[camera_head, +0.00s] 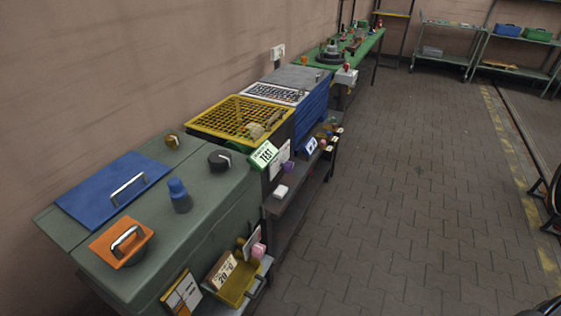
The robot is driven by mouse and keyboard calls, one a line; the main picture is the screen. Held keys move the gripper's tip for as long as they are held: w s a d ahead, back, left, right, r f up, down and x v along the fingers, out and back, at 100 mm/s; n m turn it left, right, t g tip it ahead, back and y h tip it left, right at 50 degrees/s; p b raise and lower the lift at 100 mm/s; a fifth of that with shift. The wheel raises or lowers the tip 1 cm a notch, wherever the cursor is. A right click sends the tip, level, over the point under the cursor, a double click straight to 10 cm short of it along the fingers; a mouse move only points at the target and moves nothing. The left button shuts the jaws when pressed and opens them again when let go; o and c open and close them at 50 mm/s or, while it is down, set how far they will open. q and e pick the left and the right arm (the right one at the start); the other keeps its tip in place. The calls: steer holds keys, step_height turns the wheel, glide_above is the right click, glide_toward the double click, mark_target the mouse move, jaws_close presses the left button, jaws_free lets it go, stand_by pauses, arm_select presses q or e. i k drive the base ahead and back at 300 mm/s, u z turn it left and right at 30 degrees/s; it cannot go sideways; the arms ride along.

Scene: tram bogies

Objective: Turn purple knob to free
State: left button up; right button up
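A small purple knob (287,167) sits on the front side of the machine with the yellow grid top (238,118), just right of a white label sheet (280,155). It is small in the view, and I cannot read its marks or its setting. A green and white sign reading TEST (264,154) stands above and left of it. Neither of my grippers is in view.
A green cabinet (215,218) with a blue lid, an orange handle and knobs stands nearest. A yellow bin (238,286) and a pink object (258,251) are at its front. A blue-sided unit (314,108) stands beyond. The paved floor (400,200) to the right is clear.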

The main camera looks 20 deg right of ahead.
mark_target(289, 166)
steer(key=z, duration=0.85)
steer(key=k, duration=1.1)
steer(key=z, duration=1.35)
steer(key=i, duration=2.4)
steer(key=u, duration=0.25)
steer(key=i, duration=2.05)
steer(key=u, duration=1.2)
steer(key=i, duration=0.95)
steer(key=u, duration=1.75)
steer(key=i, duration=0.7)
steer(key=u, duration=0.45)
